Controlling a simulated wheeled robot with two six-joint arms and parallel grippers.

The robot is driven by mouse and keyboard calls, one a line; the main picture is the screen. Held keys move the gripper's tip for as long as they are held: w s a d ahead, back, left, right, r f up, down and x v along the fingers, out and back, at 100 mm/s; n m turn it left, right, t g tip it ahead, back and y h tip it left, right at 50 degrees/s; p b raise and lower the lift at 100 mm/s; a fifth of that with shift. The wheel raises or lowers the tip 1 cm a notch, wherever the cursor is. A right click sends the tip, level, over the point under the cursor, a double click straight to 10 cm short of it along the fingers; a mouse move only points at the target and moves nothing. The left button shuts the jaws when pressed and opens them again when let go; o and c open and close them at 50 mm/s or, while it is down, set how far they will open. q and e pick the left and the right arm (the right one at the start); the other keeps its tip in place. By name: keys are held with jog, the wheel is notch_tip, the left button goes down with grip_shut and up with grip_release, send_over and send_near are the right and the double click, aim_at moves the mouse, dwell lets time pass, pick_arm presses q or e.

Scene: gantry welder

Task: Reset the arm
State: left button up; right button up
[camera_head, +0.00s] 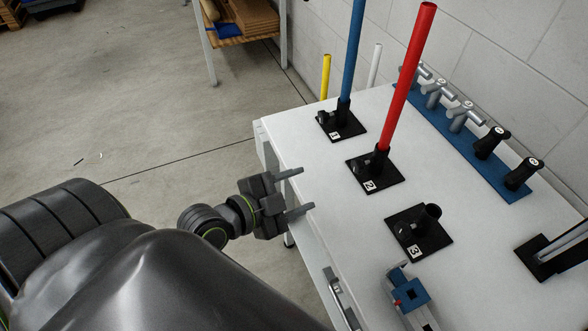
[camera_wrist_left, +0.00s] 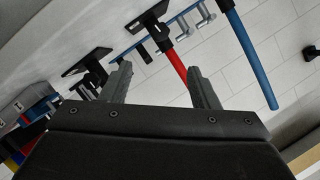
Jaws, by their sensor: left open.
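My left gripper (camera_head: 304,190) comes in from the left and stands at the left edge of the white table (camera_head: 315,150). Its two fingers are apart with nothing between them, and they point toward the table. In the left wrist view my left gripper (camera_wrist_left: 160,78) also shows spread fingers, with the red tube (camera_wrist_left: 176,62) and the blue tube (camera_wrist_left: 246,52) beyond them. My left forearm fills the lower left of the head view. My right gripper is not in view.
A blue tube (camera_head: 352,50) and a red tube (camera_head: 407,80) stand in black holders. A third holder (camera_head: 420,232) is empty. A blue rail (camera_head: 455,140) carries several handles along the wall. A blue clamp-like device (camera_head: 410,292) sits at the front. Floor at left is clear.

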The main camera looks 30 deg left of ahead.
pick_arm(q)
jog(key=shift+s+a+r, duration=0.1)
jog(key=shift+s, duration=0.15)
dwell(0.4)
jog(key=s+a+f+n+g+y, duration=0.6)
jog(key=s+a+f+n+g, duration=0.35)
jog(key=s+f+n, duration=0.35)
notch_tip(320, 180, down, 25)
jog(key=a+g, duration=0.1)
jog(key=g, duration=0.1)
jog(key=s+d+f, duration=0.1)
jog(key=s+f, duration=1.4)
jog(key=f, duration=0.1)
jog(key=shift+f+g, duration=0.25)
jog(key=shift+g, duration=0.2)
